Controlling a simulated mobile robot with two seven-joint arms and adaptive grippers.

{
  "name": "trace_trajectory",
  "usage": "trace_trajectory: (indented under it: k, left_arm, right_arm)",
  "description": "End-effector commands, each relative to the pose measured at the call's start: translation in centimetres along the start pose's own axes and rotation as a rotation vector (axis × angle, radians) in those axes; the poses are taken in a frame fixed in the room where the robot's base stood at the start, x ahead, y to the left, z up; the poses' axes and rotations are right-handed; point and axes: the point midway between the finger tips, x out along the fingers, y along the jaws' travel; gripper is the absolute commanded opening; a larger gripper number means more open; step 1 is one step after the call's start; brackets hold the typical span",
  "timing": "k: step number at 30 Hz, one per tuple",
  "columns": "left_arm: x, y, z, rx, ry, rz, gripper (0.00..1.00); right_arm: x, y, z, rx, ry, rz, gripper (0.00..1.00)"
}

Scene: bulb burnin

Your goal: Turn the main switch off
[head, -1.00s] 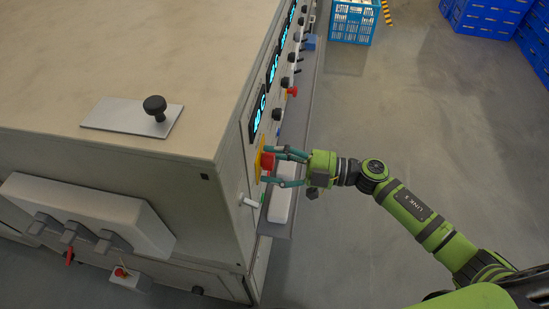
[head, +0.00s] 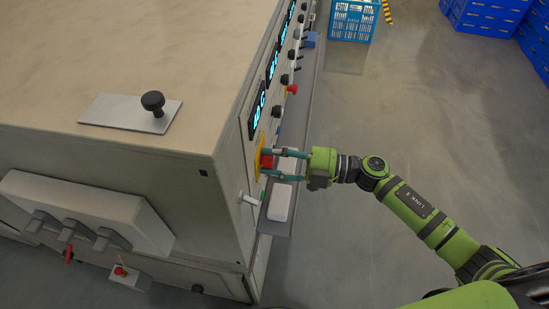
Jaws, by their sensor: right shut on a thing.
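The main switch, a red knob (head: 267,161) on a yellow plate (head: 258,163), sits on the cabinet's panel side near the front corner. My right gripper (head: 269,162) reaches it from the right. Its two teal fingers lie on either side of the red knob and are shut on it. The fingers partly hide the knob, and its exact angle is hard to tell. My left gripper is not in view.
The beige cabinet (head: 130,50) fills the left. Its panel has displays (head: 258,112), black knobs (head: 277,111) and a smaller red knob (head: 292,89). A grey ledge (head: 300,125) runs below, bearing a white block (head: 281,203). A blue crate (head: 352,20) stands behind. The floor at right is clear.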

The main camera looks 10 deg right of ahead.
Motion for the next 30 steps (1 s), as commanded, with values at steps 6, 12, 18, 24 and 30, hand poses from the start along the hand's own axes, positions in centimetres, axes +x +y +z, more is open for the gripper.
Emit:
trace_trajectory:
  k: [6, 12, 18, 24, 30]
  left_arm:
    - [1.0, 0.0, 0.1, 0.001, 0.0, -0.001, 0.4]
    - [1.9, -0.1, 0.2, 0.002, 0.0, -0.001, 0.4]
    - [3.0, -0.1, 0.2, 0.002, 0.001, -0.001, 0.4]
    - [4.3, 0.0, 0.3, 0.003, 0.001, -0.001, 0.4]
    - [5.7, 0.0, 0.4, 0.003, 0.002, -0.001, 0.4]
  right_arm:
    - [-0.1, -0.2, 0.4, -0.197, -0.005, -0.003, 0.09]
    - [-0.1, -0.2, 0.4, -0.387, -0.005, -0.003, 0.09]
    - [-0.1, -0.2, 0.4, -0.578, -0.004, -0.004, 0.09]
    - [-0.1, -0.2, 0.5, -0.77, -0.004, -0.004, 0.09]
    - [-0.1, -0.2, 0.5, -0.958, -0.004, -0.004, 0.09]
